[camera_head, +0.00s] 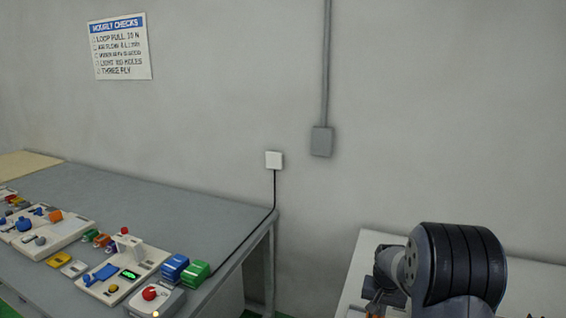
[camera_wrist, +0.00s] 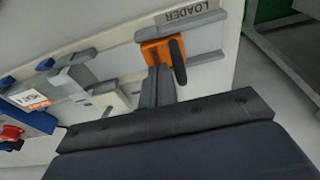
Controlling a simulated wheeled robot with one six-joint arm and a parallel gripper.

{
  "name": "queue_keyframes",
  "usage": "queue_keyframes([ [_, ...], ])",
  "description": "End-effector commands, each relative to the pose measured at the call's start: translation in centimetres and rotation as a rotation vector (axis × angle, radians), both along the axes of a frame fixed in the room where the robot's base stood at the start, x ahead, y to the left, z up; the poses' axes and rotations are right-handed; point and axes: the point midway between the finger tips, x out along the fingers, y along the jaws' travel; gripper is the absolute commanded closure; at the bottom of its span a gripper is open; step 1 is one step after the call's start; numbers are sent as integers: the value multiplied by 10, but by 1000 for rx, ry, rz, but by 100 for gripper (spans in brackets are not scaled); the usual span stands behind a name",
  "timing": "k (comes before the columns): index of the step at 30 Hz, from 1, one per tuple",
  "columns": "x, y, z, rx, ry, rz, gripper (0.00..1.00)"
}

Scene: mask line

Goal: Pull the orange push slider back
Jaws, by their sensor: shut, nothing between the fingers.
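The orange push slider (camera_wrist: 154,53) sits on a grey rail near the top of the wrist view, by a label reading LOADER. A dark upright handle (camera_wrist: 178,62) stands at its right side. My gripper (camera_wrist: 160,72) is shut and empty, with its fingertips just below the slider in the picture and close to the handle. I cannot tell whether they touch it. In the head view my arm is at the lower right over a white machine top (camera_head: 366,258); the slider does not show clearly there.
In the wrist view, grey rails and blocks (camera_wrist: 75,75), a white-and-orange tag (camera_wrist: 28,99) and a blue box with a red knob (camera_wrist: 12,132) lie to the left. In the head view, a grey bench (camera_head: 190,210) with several coloured fixtures stands at the left, with a gap before the machine.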

Motion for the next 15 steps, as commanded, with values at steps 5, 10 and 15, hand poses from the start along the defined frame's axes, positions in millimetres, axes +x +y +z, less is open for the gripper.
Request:
queue_keyframes([
  [5,4,8,0,-1,0,3,100],
  [10,7,17,0,-1,-1,2,100],
  [15,10,24,0,-1,-1,2,100],
])
